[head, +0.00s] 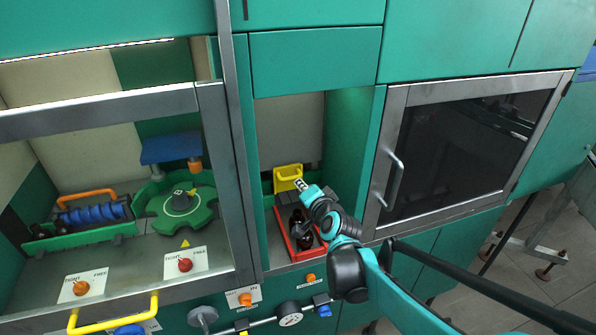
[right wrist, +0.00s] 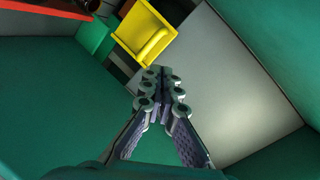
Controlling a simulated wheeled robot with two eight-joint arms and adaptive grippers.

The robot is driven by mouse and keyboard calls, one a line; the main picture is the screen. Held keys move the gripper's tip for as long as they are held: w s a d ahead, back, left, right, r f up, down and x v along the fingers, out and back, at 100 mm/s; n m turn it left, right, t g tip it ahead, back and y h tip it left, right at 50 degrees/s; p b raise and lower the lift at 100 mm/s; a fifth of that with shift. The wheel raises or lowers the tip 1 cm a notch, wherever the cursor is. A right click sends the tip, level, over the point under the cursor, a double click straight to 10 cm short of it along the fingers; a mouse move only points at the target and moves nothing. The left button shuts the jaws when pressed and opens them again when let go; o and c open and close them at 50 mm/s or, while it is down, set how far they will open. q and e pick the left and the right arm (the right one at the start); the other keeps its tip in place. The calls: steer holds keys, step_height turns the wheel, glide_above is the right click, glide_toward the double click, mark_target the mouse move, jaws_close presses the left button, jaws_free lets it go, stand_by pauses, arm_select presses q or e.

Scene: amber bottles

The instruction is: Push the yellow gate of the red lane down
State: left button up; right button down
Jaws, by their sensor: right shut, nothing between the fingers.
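The yellow gate (head: 287,171) stands at the back end of the red lane (head: 281,229), inside the open bay. It looks upright. In the right wrist view the gate (right wrist: 143,34) is just beyond my fingertips, and a strip of the red lane (right wrist: 40,11) shows at the top left. My right gripper (head: 299,184) is shut and empty, its tips close to the gate. I cannot tell whether they touch it. Dark amber bottles (head: 298,216) sit in the red lane, partly hidden by my right arm. My left gripper is not in view.
Green bay walls (head: 345,130) rise on both sides of the lane. A dark-windowed door with a handle (head: 394,180) is on the right. On the left, a framed bay holds a green star wheel (head: 170,222) and a blue screw (head: 95,215). Knobs and a gauge (head: 289,319) line the front.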

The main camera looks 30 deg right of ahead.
step_height(320, 180, up, 6)
steer(key=d+n+g+p, duration=0.1)
steer(key=n+g+p, duration=0.1)
steer(key=n+p, duration=0.7)
steer(key=n+b, duration=0.3)
steer(key=b, duration=0.1)
glide_toward(291, 167)
steer(key=x, duration=0.4)
steer(key=shift+w+d, duration=0.1)
steer(key=shift+w, duration=0.05)
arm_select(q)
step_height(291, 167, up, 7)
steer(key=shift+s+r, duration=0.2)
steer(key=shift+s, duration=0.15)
arm_select(e)
steer(key=shift+f, duration=0.55)
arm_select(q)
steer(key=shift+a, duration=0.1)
arm_select(e)
steer(key=shift+s, duration=0.2)
